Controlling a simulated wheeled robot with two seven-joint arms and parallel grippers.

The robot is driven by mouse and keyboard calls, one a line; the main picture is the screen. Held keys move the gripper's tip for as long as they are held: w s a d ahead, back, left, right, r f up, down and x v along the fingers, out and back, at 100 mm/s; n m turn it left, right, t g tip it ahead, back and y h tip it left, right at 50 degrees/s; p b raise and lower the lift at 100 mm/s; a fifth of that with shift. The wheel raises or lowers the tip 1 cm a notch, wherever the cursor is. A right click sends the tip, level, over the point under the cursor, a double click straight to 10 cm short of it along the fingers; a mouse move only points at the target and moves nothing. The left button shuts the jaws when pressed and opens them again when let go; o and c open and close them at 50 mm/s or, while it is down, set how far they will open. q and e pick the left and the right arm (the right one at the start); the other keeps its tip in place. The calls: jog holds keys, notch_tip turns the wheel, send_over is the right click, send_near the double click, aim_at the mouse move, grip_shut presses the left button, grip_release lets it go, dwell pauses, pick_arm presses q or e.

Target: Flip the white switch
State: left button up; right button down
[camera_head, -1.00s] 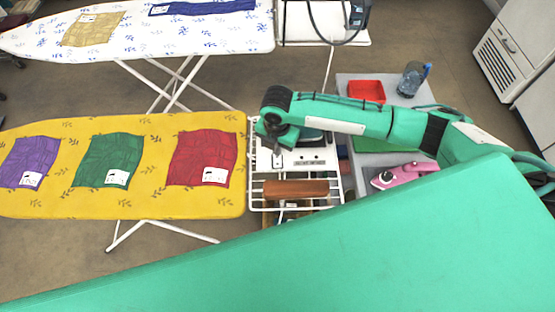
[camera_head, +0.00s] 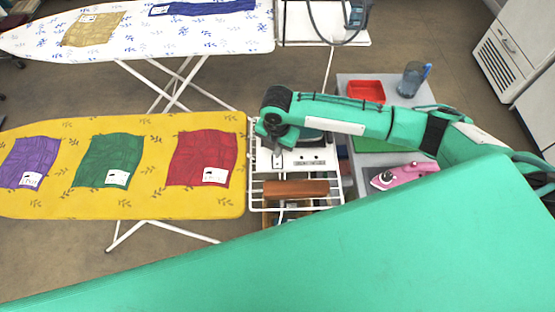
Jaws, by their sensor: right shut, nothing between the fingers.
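A white panel (camera_head: 312,160) with a row of small dark details lies on the white wire rack at the right end of the yellow ironing board. The white switch cannot be made out clearly; the panel is small in view and partly covered by my arm. My right arm reaches in from the right, and its gripper (camera_head: 281,146) hangs down over the panel's left part. The gripper is shut and holds nothing. Its fingertips are mostly hidden under the wrist, so I cannot tell whether they touch the panel. My left gripper is out of view.
The yellow ironing board (camera_head: 130,205) carries purple, green and red cloths.

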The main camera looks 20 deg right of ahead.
jog(key=shift+f+b, duration=0.35)
jog(key=shift+f, duration=0.65)
dwell(0.9)
jog(key=shift+r, duration=0.1)
notch_tip(320, 180, up, 7)
jog(key=p, duration=0.7)
jog(key=shift+p, duration=0.3)
dwell(0.3)
